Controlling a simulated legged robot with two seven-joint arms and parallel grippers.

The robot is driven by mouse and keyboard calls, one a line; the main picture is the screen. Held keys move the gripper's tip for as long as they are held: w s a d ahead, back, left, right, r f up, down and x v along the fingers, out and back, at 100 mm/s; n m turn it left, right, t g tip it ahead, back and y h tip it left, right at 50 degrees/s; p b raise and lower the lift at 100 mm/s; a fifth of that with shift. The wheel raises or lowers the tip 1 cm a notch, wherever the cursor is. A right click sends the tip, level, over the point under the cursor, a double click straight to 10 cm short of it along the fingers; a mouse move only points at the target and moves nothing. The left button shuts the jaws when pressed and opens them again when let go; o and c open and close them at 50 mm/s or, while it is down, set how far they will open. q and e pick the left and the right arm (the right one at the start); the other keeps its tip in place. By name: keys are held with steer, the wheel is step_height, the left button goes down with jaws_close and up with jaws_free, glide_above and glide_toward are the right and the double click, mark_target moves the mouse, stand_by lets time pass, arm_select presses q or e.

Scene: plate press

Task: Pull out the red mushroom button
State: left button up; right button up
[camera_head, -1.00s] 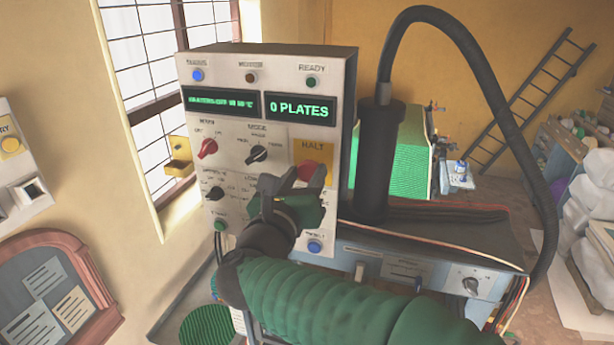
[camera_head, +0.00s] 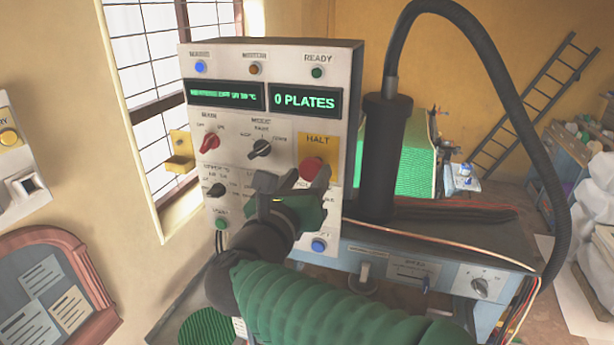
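The red mushroom button (camera_head: 311,168) sits on the yellow HALT plate (camera_head: 318,147) at the right of the control panel (camera_head: 226,121). Its lower part is hidden behind my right gripper. My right gripper (camera_head: 293,186) is in front of the panel, just below and left of the button, with its fingers apart. The right fingertip overlaps the button's lower edge in the picture; I cannot tell whether it touches. Nothing shows held between the fingers. My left gripper is not in view.
A red knob (camera_head: 209,142), a black mode knob (camera_head: 260,149), a green button (camera_head: 222,224) and a blue button (camera_head: 319,245) are close around the gripper. A black column (camera_head: 377,160) with a thick hose stands right of the panel. A blue-grey machine front (camera_head: 440,270) lies below.

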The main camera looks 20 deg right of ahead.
steer(key=o, duration=0.3)
steer(key=shift+w, duration=0.1)
steer(key=shift+r, duration=0.1)
steer(key=shift+s+a+b, duration=0.2)
steer(key=shift+s+b, duration=0.15)
steer(key=b+v, duration=0.6)
steer(key=v, duration=1)
steer(key=shift+w+a+b, duration=0.1)
steer(key=shift+b, duration=0.3)
steer(key=shift+w, duration=0.1)
